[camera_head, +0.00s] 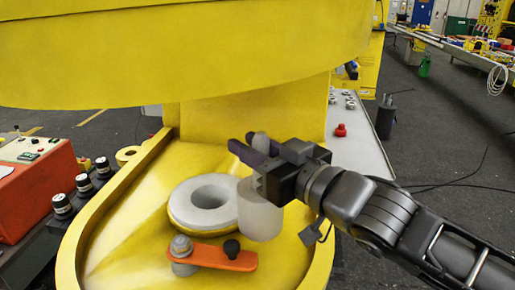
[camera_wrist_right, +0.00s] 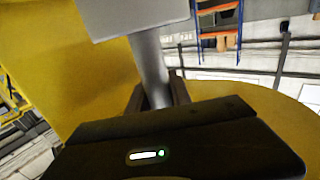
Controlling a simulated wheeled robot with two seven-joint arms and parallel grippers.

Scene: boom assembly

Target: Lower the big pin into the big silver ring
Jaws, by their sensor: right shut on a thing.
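The big pin (camera_head: 261,215) is a pale grey cylinder with a narrower stem, whose rounded top shows above my gripper. My right gripper (camera_head: 257,153) is shut on the stem and holds the pin roughly upright. The big silver ring (camera_head: 187,205) lies flat on the yellow boom part, its round hole open and empty. The pin's wide body is right of the hole and overlaps the ring's right edge in the head view. I cannot tell its height above the surface. In the right wrist view the grey stem (camera_wrist_right: 150,67) runs between the dark fingers to the wide body (camera_wrist_right: 135,15).
An orange lever (camera_head: 225,258) with a grey bolt and a black knob lies in front of the ring. A large yellow beam (camera_head: 180,55) hangs over the back. Yellow raised walls edge the part. A red control box (camera_head: 35,190) stands at left.

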